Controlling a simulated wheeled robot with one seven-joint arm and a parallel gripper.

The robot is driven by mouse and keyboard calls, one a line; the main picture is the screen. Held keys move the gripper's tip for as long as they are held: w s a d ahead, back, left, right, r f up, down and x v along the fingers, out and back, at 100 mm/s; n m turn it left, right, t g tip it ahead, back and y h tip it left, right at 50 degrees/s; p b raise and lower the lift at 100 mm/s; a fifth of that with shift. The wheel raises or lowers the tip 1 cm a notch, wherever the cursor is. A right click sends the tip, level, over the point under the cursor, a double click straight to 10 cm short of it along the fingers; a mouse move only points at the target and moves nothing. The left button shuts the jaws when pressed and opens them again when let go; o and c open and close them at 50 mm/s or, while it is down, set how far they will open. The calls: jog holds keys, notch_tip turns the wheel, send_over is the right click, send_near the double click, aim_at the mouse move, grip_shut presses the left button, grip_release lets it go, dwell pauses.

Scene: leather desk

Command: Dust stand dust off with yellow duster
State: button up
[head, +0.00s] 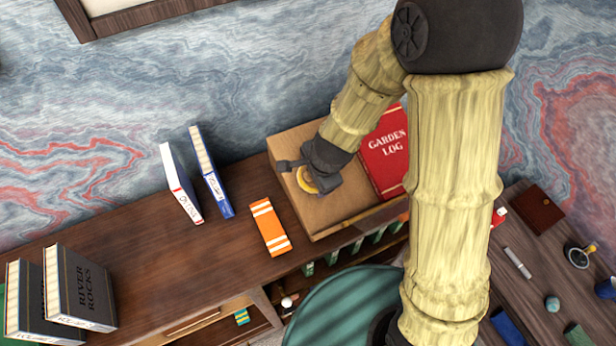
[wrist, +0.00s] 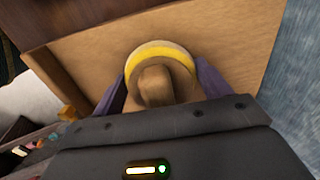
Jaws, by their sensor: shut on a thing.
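The yellow duster (head: 307,181) is held in my gripper (head: 312,176) over the left part of the stand. In the wrist view the duster (wrist: 160,51) shows a round yellow-banded head and a brown knob, with my gripper's fingers (wrist: 160,88) on either side of the knob. The stand (head: 346,207) is a light brown raised board on the desk. It also fills the upper part of the wrist view (wrist: 225,45). The duster's head appears at or close above the stand's surface; I cannot tell whether it touches. No dust is clearly visible.
A red Garden Log book (head: 388,157) lies on the stand's right part. An orange striped book (head: 270,227) lies just left of the stand. Two blue and white books (head: 211,172) stand further left, and dark River Rocks books (head: 80,287) stand at far left. The desk between is clear.

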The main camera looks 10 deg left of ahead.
aim_at(346, 170)
jog(key=shift+w+d, duration=0.35)
jog(key=shift+d, duration=0.3)
jog(key=shift+d+f, duration=0.1)
jog(key=shift+w+d+b, duration=0.25)
jog(key=shift+w+d, duration=0.3)
jog(key=shift+d, duration=0.2)
jog(key=shift+w+d+b, duration=0.2)
jog(key=shift+w+d, duration=0.35)
jog(key=shift+d, duration=0.2)
jog(key=shift+w, duration=0.1)
jog(key=shift+w+d+b, duration=0.2)
jog(key=shift+w+d, duration=0.3)
jog(key=shift+d, duration=0.25)
jog(key=shift+w+d+b, duration=0.2)
jog(key=shift+w+d, duration=0.25)
jog(key=shift+d, duration=0.3)
jog(key=shift+p+v, duration=0.65)
jog(key=shift+v, duration=0.2)
jog(key=shift+p+v, duration=1.4)
jog(key=shift+v, duration=0.8)
